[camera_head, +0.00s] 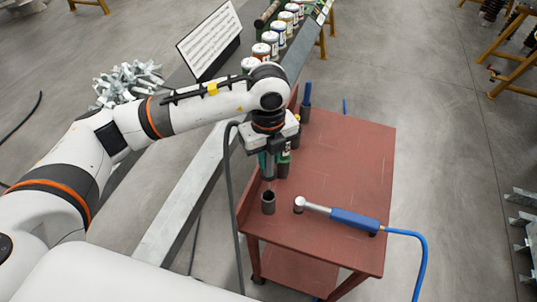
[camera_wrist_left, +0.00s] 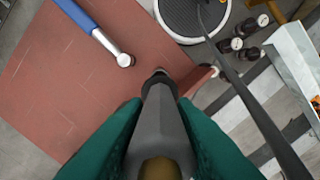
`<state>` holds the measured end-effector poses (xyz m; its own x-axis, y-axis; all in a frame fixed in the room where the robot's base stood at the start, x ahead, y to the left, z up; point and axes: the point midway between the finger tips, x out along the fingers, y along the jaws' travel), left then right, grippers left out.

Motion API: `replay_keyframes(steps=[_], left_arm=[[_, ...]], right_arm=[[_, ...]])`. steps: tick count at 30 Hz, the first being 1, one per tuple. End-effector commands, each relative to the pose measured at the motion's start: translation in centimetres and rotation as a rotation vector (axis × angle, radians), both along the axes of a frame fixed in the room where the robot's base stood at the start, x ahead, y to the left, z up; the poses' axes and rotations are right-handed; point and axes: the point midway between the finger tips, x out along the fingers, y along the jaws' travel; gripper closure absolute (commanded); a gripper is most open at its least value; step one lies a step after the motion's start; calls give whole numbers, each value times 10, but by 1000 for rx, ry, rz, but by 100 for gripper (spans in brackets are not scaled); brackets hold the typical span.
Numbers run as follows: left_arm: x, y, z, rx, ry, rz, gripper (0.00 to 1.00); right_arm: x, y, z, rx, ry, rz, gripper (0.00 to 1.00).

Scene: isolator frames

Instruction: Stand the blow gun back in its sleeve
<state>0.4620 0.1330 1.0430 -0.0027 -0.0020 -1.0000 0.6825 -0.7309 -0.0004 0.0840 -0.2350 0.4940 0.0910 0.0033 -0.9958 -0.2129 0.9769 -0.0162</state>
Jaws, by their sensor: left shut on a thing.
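My left gripper (camera_head: 268,168) is shut, pointing down over the red table. Its green fingers also show in the left wrist view (camera_wrist_left: 158,135), closed on a grey body with a brass-coloured end, which looks like the blow gun (camera_wrist_left: 160,125). The gun's narrow dark end points away from the wrist toward the table. A short dark open-topped sleeve (camera_head: 268,203) stands upright on the table, just below the gripper in the head view. The gun looks apart from the sleeve there; exact height and alignment are hard to judge. My right gripper is not in view.
A blue-handled tool (camera_head: 345,217) with a blue hose lies right of the sleeve. A green-topped holder (camera_head: 285,160) stands close behind the gripper, a blue-handled one (camera_head: 305,105) farther back. A dark hose (camera_head: 228,180) hangs left.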

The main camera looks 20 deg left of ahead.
Motion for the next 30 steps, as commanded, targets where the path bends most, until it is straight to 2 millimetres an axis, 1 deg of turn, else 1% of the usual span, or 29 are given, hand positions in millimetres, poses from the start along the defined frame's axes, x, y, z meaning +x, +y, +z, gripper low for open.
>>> replay_keyframes(steps=[8, 30], left_arm=[[0, 0, -3, -1, -1, 0, 98], [0, 0, -40, -1, 0, 0, 98]], right_arm=[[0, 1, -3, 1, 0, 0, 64], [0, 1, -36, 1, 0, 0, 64]])
